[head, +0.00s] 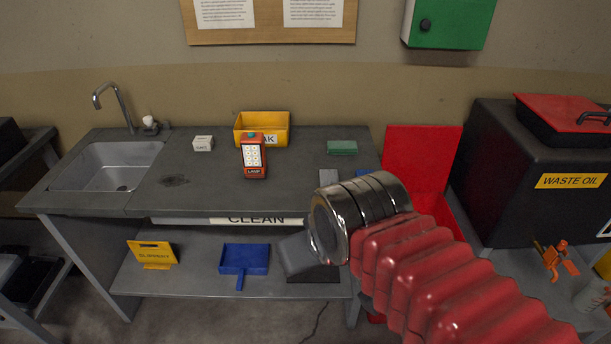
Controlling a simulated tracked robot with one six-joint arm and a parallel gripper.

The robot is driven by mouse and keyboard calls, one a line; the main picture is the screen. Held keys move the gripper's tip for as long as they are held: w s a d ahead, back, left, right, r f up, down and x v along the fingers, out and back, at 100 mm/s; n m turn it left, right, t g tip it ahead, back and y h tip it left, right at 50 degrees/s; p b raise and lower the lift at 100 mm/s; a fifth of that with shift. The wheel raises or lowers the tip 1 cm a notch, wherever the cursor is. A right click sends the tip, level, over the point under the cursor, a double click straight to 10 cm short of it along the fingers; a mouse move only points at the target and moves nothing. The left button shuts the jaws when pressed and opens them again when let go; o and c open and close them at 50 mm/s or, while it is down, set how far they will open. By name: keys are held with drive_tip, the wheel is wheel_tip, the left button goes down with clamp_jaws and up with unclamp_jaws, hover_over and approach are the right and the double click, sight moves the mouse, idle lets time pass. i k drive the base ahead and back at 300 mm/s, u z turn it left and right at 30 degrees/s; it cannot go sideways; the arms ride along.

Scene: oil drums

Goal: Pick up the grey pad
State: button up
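A small grey pad (329,176) lies on the grey worktop, toward its right end. A blue pad (365,183) is just right of it, and a green pad (342,147) lies behind it. My arm, with red ribbed bellows and a shiny metal end section, reaches in from the lower right. Its metal section stands in front of the worktop's right end and covers part of the blue pad. No gripper fingers show, so I cannot see their opening or anything between them.
An orange lamp (253,158) stands before a yellow bin (272,124) on the worktop (215,192). A small white box (203,143) and a sink (108,165) are farther left. A red open-topped container (415,150) and black waste oil tank (500,170) stand right.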

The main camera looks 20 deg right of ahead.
sight(327, 177)
drive_tip(key=u, duration=0.25)
drive_tip(key=i, duration=1.2)
drive_tip(key=z, duration=0.45)
